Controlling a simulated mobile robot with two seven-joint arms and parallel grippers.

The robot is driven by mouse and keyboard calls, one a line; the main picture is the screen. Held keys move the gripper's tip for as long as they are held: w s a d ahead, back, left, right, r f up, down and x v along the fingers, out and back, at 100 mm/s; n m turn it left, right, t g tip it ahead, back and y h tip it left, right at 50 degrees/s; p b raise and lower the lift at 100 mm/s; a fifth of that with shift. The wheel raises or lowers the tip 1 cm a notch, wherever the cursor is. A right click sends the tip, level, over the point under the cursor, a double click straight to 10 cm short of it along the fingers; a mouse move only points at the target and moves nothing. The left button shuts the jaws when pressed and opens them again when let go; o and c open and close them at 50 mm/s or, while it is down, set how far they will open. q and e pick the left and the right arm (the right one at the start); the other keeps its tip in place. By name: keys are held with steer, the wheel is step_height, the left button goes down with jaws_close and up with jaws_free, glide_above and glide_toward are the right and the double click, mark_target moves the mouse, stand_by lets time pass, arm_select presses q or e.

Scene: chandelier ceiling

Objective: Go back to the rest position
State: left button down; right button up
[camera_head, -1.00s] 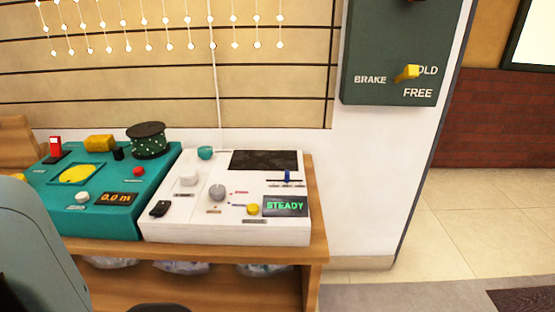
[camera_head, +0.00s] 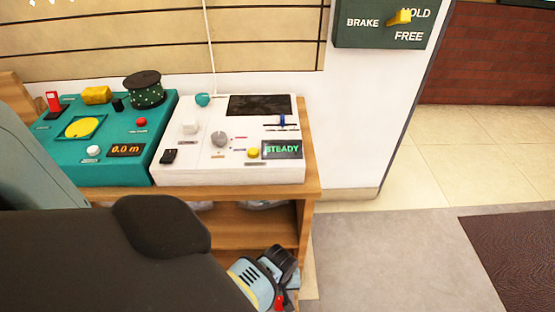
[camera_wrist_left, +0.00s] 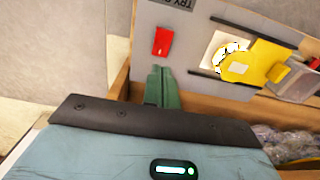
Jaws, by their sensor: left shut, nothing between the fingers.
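My left arm comes in from the left in the head view, its dark links crossing the lower left in front of the wooden bench. A blue-grey and black part shows at its end at the bottom, and no fingertips can be made out there. In the left wrist view my left gripper (camera_wrist_left: 157,86) shows as two green fingers pressed together, with nothing between them. Beyond them is a pale panel (camera_wrist_left: 205,65) with a red piece (camera_wrist_left: 162,41) and a yellow piece (camera_wrist_left: 255,65). My right gripper is in neither view.
The wooden bench (camera_head: 306,150) holds a teal console (camera_head: 72,165) and a white console (camera_head: 225,174) reading STEADY. A dark green box (camera_head: 380,35) with a yellow lever is on the wall. Clear bags (camera_wrist_left: 300,145) lie in the wrist view. Floor at right is open, with a dark mat (camera_head: 515,260).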

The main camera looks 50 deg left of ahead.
arm_select(q)
steer(key=shift+s, duration=0.1)
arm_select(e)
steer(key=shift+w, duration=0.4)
